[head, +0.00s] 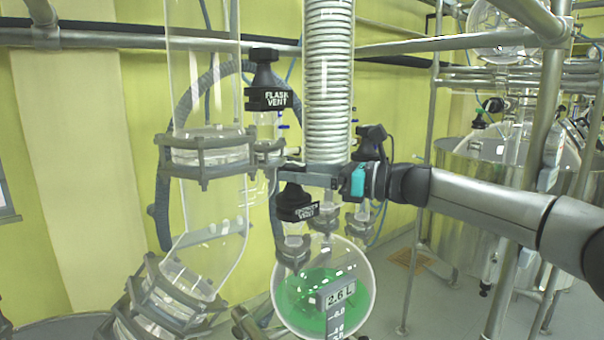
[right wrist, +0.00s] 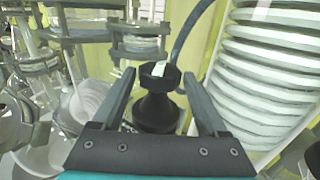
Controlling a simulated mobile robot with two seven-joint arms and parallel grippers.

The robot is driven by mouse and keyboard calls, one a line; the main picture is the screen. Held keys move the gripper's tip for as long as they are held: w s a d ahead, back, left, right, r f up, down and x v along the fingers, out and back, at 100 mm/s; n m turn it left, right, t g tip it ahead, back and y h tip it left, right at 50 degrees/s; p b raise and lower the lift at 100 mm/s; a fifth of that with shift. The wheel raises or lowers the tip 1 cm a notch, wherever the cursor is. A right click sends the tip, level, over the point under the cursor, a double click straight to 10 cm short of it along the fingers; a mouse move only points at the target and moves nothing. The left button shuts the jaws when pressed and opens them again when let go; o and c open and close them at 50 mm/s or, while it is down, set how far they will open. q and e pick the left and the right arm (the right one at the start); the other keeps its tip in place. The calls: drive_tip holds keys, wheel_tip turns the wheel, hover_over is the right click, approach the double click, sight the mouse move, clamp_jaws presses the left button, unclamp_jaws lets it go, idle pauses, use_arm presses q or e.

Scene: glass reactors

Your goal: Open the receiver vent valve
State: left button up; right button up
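The receiver vent valve (head: 297,204) is a black knob with a small white-lettered label, above the round receiver flask (head: 350,268) in the head view. My right gripper (head: 291,172) reaches in from the right, at the top of this valve, and partly hides it. In the right wrist view, the black valve knob (right wrist: 158,100) with a white mark on its cap stands between the two fingers of my right gripper (right wrist: 158,76). The fingers are apart, with gaps visible beside the knob. My left gripper is not in view.
The flask vent valve (head: 268,92) stands above and left of my gripper. The coiled condenser (head: 328,95) rises just behind it. A glass column (head: 205,75) with clamped flanges is at left. Metal frame pipes (head: 540,130) stand at right. Green liquid (head: 305,300) fills the receiver's lower part.

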drive_tip(key=shift+o, duration=1)
drive_tip(key=shift+s, duration=0.1)
drive_tip(key=shift+m+t+h, duration=0.3)
drive_tip(key=shift+m+t, duration=0.3)
drive_tip(key=shift+t, duration=0.1)
drive_tip(key=shift+s+f+m+t+h+p, duration=0.1)
drive_tip(key=shift+s+m+t+h+p, duration=0.05)
drive_tip(key=shift+m+t+h+p, duration=0.65)
drive_tip(key=shift+s+a+f+m+t+h, duration=0.1)
drive_tip(key=shift+a+m+t+h, duration=0.05)
drive_tip(key=shift+m+t+h, duration=0.4)
drive_tip(key=shift+a+m+t+h, duration=0.1)
drive_tip(key=shift+m+t+h, duration=0.15)
drive_tip(key=shift+m+t, duration=0.35)
drive_tip(key=shift+t+h, duration=0.3)
drive_tip(key=shift+t, duration=0.05)
